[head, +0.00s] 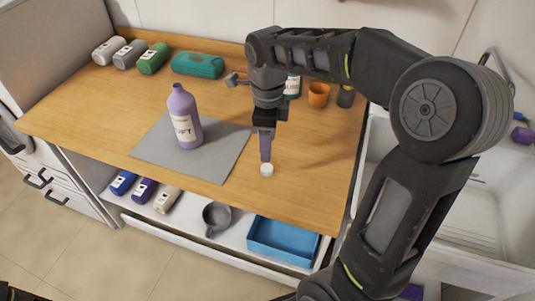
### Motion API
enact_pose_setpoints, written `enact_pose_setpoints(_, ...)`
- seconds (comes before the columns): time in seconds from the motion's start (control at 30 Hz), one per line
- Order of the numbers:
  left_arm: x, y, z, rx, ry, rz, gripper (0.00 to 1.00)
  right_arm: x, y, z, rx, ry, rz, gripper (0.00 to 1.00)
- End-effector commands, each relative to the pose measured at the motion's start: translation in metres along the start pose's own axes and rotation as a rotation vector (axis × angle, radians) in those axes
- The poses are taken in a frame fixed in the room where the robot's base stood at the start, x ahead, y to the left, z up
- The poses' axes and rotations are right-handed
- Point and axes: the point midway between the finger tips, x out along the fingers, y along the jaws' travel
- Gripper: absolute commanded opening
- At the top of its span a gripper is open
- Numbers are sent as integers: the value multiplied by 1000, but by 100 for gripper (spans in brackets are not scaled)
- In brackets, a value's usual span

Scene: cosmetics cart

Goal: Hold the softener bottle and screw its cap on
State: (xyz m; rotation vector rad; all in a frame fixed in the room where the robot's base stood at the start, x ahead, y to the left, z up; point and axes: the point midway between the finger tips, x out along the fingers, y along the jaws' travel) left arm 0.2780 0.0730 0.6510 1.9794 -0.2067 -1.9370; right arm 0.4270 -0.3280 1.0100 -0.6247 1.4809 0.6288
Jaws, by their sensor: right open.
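The purple softener bottle (184,118) stands upright on a grey mat (218,160), and no cap shows on its neck. A small white cap (267,170) lies on the wooden tabletop to the right of the mat. My right gripper (266,158) points down directly over the cap, with its fingertips at or just above it. It is open; I cannot tell whether the fingers touch the cap. My left gripper is not in view.
Bottles and a teal case (198,65) lie along the table's back left. An orange cup (318,95) stands at the back right. A sink (470,205) adjoins on the right.

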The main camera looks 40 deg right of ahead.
Motion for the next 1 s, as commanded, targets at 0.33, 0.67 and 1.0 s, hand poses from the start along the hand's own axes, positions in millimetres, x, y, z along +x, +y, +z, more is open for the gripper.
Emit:
enact_pose_setpoints(0.33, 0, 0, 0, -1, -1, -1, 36, 2, 0, 0, -1, 0, 1, 53)
enact_pose_setpoints(0.67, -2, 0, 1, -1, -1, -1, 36, 26, 0, 0, -1, -1, 0, 53)
enact_pose_setpoints(1.0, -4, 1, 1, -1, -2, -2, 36, 30, 1, 0, -1, 0, 2, 53)
